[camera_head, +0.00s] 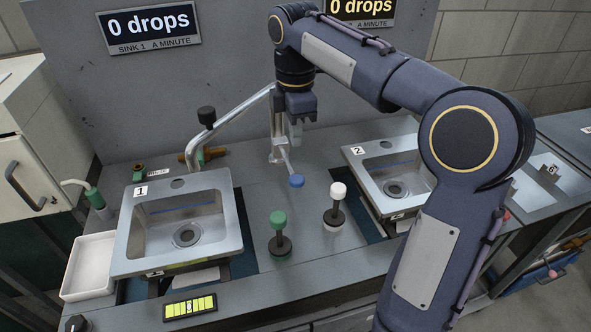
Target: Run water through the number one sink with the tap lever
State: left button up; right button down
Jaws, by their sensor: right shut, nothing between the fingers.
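Sink number one (124,262) is a square steel basin at the left, marked 1; no water shows in it. A chrome tap (240,107) stands behind and to its right, its pipe slanting down left toward the sink. A lever with a blue tip (296,181) sticks out from the tap's foot toward the front. My right gripper (296,143) points down, shut and empty, close beside the tap's upright and above the lever's inner end. I cannot tell whether it touches. The sink 1 sign (150,26) reads 0 drops. My left gripper is out of view.
A green knob (278,218) and a white knob (338,190) stand on dark posts in front of the tap. Sink two (357,160) is at the right, partly behind my right arm. A white tray (75,272) and a yellow-green gauge (190,306) lie near the front left.

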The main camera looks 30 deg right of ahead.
aim_at(296, 179)
notch_tip(296, 179, down, 10)
jog(key=shift+r+b, duration=0.15)
jog(key=shift+b, duration=0.35)
jog(key=f+t+b, duration=0.1)
jog(key=f+b, duration=0.1)
jog(key=b, duration=0.1)
jog(key=f+t+b, duration=0.1)
jog(key=f+b, duration=0.1)
jog(key=b, duration=0.2)
jog(key=s+f+t+h+b, duration=0.1)
jog(key=f+t+b, duration=0.1)
jog(key=b, duration=0.1)
jog(key=shift+s+a+f+b, duration=0.1)
jog(key=shift+a+f+b, duration=0.1)
jog(key=shift+b, duration=0.15)
jog(key=shift+d+f+b, duration=0.1)
jog(key=shift+f+b, duration=0.1)
jog(key=shift+b, duration=0.15)
jog(key=shift+s+t, duration=0.1)
jog(key=shift+t, duration=0.3)
jog(key=shift+f, duration=0.15)
dwell(2.1)
dwell(0.4)
